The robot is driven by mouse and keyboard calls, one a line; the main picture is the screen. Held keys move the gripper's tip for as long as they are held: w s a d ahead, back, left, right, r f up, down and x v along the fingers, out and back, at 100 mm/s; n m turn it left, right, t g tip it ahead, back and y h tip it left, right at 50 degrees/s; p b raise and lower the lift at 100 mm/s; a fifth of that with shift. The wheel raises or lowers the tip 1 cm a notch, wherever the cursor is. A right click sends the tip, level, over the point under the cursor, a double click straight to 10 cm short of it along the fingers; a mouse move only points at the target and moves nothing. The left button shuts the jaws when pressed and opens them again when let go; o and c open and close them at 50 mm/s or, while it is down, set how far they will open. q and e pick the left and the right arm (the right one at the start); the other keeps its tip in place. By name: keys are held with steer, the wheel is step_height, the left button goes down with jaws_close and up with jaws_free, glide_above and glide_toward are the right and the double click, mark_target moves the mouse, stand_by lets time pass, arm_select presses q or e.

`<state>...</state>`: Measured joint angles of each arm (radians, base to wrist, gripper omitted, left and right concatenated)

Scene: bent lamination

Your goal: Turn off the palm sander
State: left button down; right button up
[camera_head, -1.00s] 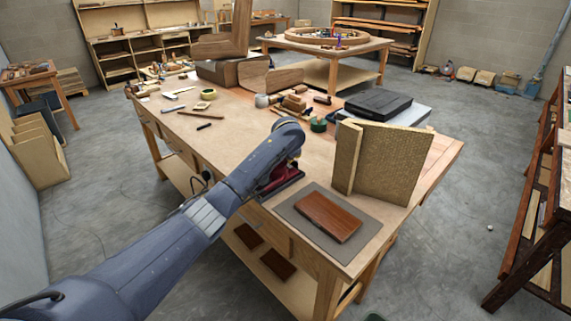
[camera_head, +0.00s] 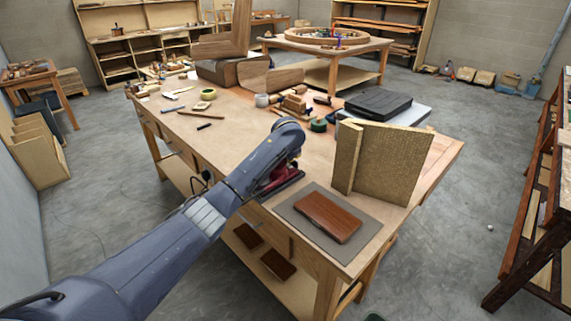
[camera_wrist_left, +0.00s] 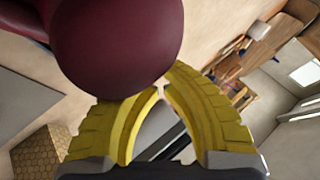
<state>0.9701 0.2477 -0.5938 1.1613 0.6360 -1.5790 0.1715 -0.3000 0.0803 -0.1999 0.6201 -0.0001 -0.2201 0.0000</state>
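The palm sander is dark red (camera_head: 280,183). It stands on the workbench left of the grey mat, partly hidden behind my left arm. In the left wrist view its rounded dark red body (camera_wrist_left: 118,45) fills the top, very close to the fingers. My left gripper (camera_wrist_left: 161,90) has yellow fingers that bow outward and come together at their tips. I see nothing held between them. The fingertips are just by the sander's rounded end; I cannot tell whether they touch it. The sander's switch is not visible. My right gripper is not in view.
A reddish-brown wooden block (camera_head: 328,217) lies on a grey mat (camera_head: 364,232). Two upright tan boards (camera_head: 390,160) stand behind it. A black case (camera_head: 378,103) and small tools lie farther back. The bench's left middle (camera_head: 228,130) is mostly clear.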

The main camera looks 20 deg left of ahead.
arm_select(q)
steer(key=shift+a+f, duration=0.2)
steer(key=shift+f, duration=0.85)
stand_by(1.3)
steer(key=shift+r, duration=0.1)
steer(key=shift+d+r, duration=0.1)
steer(key=shift+r, duration=0.75)
steer(key=shift+r, duration=0.1)
steer(key=r, duration=0.3)
steer(key=d+r, duration=0.1)
steer(key=shift+s+r, duration=0.25)
steer(key=shift+r, duration=0.15)
steer(key=shift+a, duration=0.1)
